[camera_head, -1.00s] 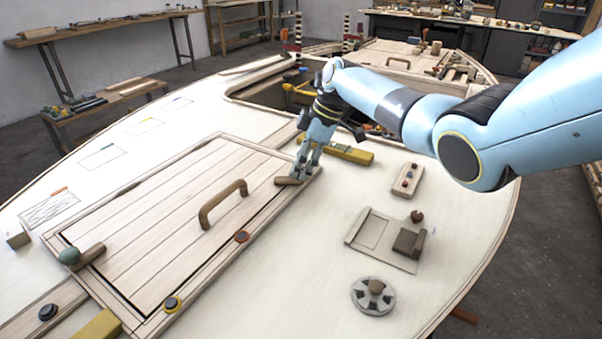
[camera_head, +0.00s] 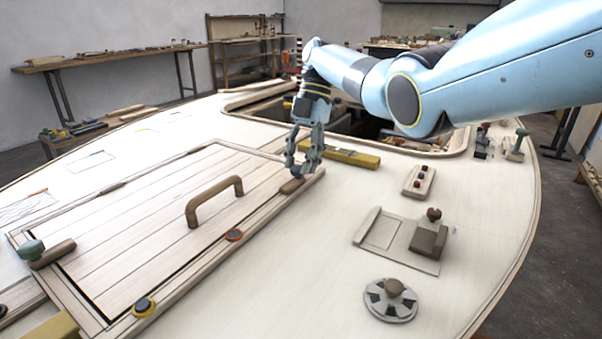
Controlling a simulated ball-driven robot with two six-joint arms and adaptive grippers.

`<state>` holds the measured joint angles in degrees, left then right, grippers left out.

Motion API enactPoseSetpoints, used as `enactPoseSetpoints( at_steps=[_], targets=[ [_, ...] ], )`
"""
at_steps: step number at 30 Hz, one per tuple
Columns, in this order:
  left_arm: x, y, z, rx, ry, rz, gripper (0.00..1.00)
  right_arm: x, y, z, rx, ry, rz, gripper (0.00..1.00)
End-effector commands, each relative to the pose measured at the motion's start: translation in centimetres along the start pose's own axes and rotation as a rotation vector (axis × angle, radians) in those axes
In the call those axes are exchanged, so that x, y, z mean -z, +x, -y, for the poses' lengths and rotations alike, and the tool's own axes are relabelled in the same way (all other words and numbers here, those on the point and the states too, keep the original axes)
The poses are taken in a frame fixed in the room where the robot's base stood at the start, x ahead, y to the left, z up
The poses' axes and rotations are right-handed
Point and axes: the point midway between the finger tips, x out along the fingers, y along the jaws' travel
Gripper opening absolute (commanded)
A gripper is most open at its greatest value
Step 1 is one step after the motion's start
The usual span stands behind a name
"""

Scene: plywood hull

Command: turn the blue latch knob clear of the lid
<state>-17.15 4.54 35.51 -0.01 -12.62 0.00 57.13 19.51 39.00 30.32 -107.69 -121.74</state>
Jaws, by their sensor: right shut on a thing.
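The plank lid (camera_head: 150,222) lies in the deck at the left, with a brown arched handle (camera_head: 214,200) on it. A short brown wooden latch bar (camera_head: 291,187) sits at the lid's far right corner. My right gripper (camera_head: 298,173) reaches down over this latch and is shut on its knob; the fingers hide most of the knob, with only a little blue showing. The bar lies slanted near the lid's right edge; I cannot tell whether it still overlaps the lid. My left gripper is not in view.
A second latch with a green knob (camera_head: 32,249) is at the lid's near left. A yellow level (camera_head: 345,157) lies behind my gripper. A small peg block (camera_head: 418,181), a grey plate with a block (camera_head: 400,240) and a round vent (camera_head: 390,299) occupy the right deck.

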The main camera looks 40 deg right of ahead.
Motion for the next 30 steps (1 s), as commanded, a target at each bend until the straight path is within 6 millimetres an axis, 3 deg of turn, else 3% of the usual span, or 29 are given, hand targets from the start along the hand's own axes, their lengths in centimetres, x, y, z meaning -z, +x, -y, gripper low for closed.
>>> enactPoseSetpoints(
  at_steps=[9, 29, 30],
  targets=[
    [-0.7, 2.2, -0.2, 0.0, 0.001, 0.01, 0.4, -0.1, 0.3, -0.2, 0.065, -0.154, 0.001, 0.0],
    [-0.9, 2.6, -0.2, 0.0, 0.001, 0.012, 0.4, 0.0, 0.1, -0.2, 0.087, -0.209, 0.001, 0.0],
    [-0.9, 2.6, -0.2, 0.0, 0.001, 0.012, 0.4, 0.0, 0.1, -0.2, 0.087, -0.209, 0.0, 0.35]
  ],
)
